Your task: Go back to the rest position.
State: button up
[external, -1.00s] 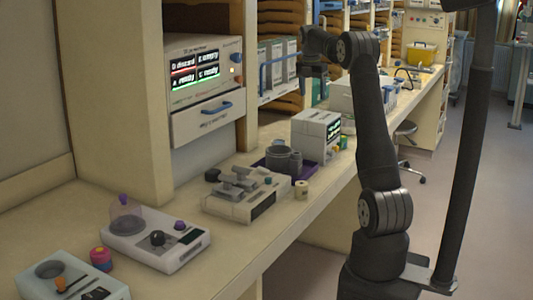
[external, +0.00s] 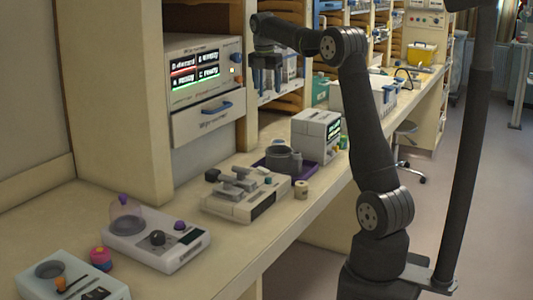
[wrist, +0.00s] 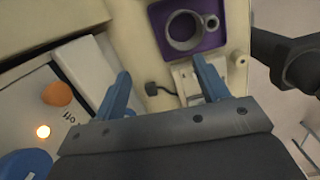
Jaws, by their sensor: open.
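My gripper (external: 265,75) hangs in the air above the bench, in front of the shelves and just right of the white cabinet with the lit display (external: 203,75). In the wrist view its two blue-grey fingers (wrist: 162,90) stand apart with nothing between them. The bench top, a purple tray (wrist: 208,40) with a grey round pot, and part of a white device lie below and beyond the fingers. My arm is raised and bent, with the forearm reaching left.
The cabinet has a drawer with a blue handle (external: 217,112). On the bench are a white device with grey parts (external: 243,195), a small box with a green display (external: 316,135), and a device with a clear dome (external: 155,235). A dark pole (external: 467,160) stands right of my arm.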

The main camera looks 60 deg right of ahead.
jog(key=w+a, duration=0.2)
jog(key=a, duration=0.6)
jog(key=w+a+n, duration=0.1)
jog(key=w+a, duration=0.1)
jog(key=a, duration=0.7)
jog(key=shift+w, duration=0.3)
jog(key=shift+r, duration=0.1)
